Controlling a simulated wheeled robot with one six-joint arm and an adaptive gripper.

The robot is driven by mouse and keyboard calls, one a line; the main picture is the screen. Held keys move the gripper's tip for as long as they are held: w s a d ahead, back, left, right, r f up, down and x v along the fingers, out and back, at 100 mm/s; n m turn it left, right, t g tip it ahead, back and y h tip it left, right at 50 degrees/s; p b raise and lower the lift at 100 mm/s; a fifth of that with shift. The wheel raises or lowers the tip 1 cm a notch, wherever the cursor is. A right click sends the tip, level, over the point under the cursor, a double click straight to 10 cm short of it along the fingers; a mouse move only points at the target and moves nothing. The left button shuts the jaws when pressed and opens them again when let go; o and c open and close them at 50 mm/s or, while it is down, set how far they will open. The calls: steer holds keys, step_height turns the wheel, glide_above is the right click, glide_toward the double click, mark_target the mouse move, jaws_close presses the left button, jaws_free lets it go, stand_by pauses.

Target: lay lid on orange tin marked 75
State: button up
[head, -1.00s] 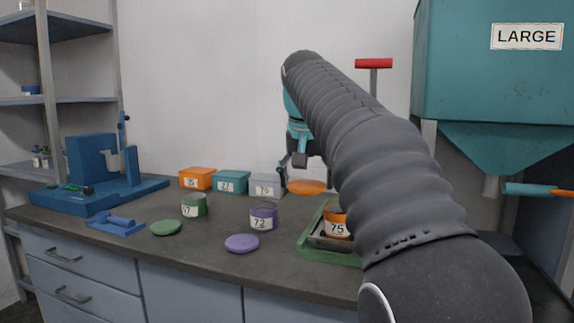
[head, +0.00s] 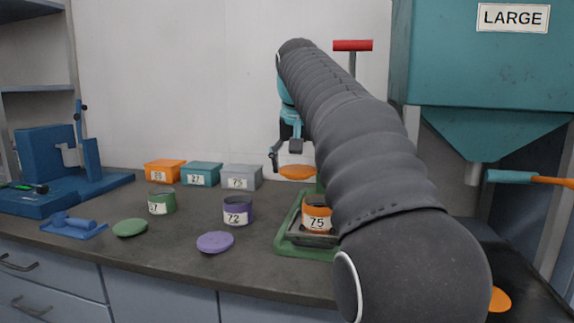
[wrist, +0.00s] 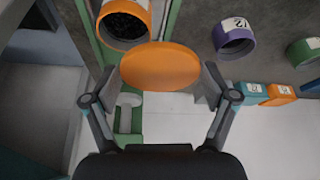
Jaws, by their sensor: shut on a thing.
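The orange tin marked 75 (head: 317,214) stands upright on a metal plate in a green tray (head: 287,243), partly behind my arm in the head view. The wrist view shows the tin (wrist: 124,22) open at the top, with dark grains inside. My gripper (head: 296,160) is shut on the orange lid (head: 297,172), which it holds in the air behind and above the tin. In the wrist view the lid (wrist: 160,66) sits between the fingertips of my gripper (wrist: 158,72), beside the tin's opening and overlapping its edge in the picture.
A purple tin marked 72 (head: 237,211) and a green tin (head: 161,201) stand to the left, with a purple lid (head: 215,242) and a green lid (head: 130,228) before them. Orange, teal and grey boxes (head: 241,177) line the wall. A teal hopper (head: 490,60) stands right.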

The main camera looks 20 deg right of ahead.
steer(key=shift+d, duration=2.9)
steer(key=shift+a+f+b, duration=0.1)
steer(key=shift+f+b, duration=2.15)
steer(key=shift+f, duration=0.9)
steer(key=shift+s, duration=0.15)
steer(key=shift+f, duration=0.45)
steer(key=o, duration=0.6)
steer(key=shift+o, duration=0.2)
